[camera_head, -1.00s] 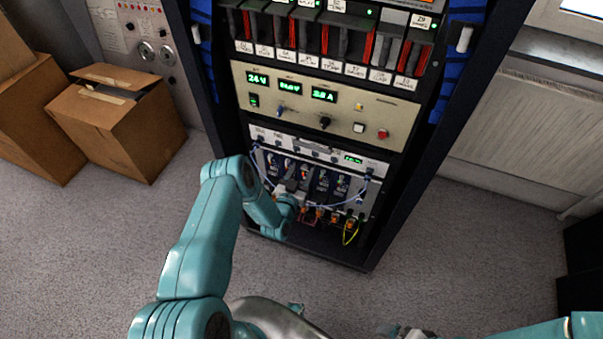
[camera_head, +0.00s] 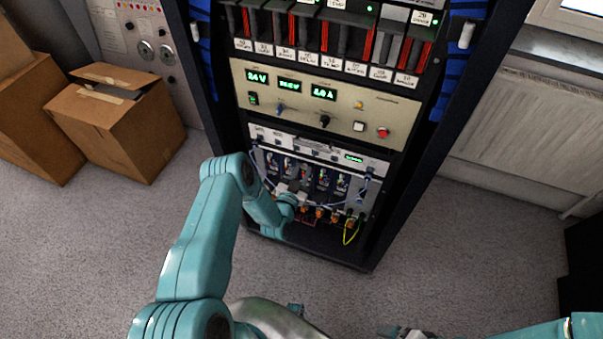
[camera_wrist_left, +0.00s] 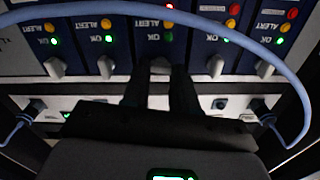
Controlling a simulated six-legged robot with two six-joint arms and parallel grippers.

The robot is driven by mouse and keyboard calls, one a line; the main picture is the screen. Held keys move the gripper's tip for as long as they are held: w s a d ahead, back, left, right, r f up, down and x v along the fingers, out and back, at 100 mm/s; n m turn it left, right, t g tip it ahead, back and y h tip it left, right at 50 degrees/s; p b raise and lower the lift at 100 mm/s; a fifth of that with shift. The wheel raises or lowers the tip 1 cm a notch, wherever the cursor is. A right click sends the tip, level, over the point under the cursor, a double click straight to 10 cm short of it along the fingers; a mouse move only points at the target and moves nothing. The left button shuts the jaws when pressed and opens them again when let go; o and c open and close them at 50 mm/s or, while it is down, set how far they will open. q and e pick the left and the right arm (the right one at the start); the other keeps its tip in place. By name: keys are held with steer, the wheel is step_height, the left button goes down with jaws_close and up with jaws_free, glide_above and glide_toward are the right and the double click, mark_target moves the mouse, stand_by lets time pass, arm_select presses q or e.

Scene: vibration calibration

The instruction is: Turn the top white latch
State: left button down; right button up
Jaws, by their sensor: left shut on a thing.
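A row of white latches sits on dark blue modules with ALERT and OK lights in the wrist view, which looks upside down. My left gripper (camera_wrist_left: 160,78) is shut on the middle white latch (camera_wrist_left: 160,64), with one dark finger on each side of it. In the head view my left gripper (camera_head: 290,191) is at the lower panel (camera_head: 361,188) of the rack, and the held latch is too small to make out. My right arm (camera_head: 545,329) shows only at the lower right edge, and the state of its gripper cannot be made out.
A blue cable (camera_wrist_left: 235,38) loops across the modules close to the fingers. Orange connectors and a yellow cable (camera_head: 352,233) are below the modules. A beige control panel (camera_head: 390,110) is above. Cardboard boxes (camera_head: 125,125) stand left on the carpet. Free floor lies right of the rack.

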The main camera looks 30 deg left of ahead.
arm_select(q)
steer(key=m+b, duration=0.1)
steer(key=m, duration=0.3)
steer(key=shift+f+m+b, duration=0.15)
steer(key=shift+m+b, duration=0.15)
steer(key=shift+b, duration=0.1)
steer(key=shift+d+f+m+b, duration=0.1)
steer(key=shift+m+b, duration=1.15)
steer(key=shift+m, duration=1.55)
steer(key=shift+d+m+b, duration=0.1)
steer(key=shift+m+b, duration=1.1)
steer(key=shift+m, duration=1.6)
steer(key=c, duration=0.9)
jaws_free()
